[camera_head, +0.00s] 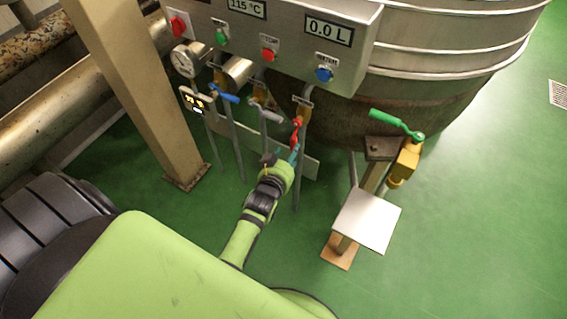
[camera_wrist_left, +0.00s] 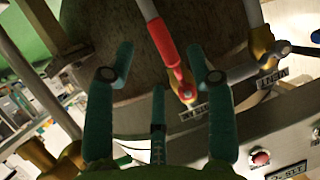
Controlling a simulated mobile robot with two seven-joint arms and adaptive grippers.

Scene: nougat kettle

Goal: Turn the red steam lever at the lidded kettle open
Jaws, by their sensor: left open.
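The red lever (camera_head: 296,132) hangs on a thin pipe below the control box, in front of the kettle (camera_head: 440,75). My left gripper (camera_head: 291,154), with teal fingers, is open just below the lever in the head view. In the left wrist view the red lever handle (camera_wrist_left: 164,43) shows between the spread fingertips of my left gripper (camera_wrist_left: 160,62), nearer the right finger. I cannot tell whether a finger touches it. The kettle's lid is out of view. My right gripper is not in view.
A blue lever (camera_head: 224,94) and a grey lever (camera_head: 265,111) hang left of the red one. A green lever (camera_head: 397,124) on a yellow valve and a stand with a square plate (camera_head: 366,219) are to the right. A beige post (camera_head: 130,80) stands left. The right floor is clear.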

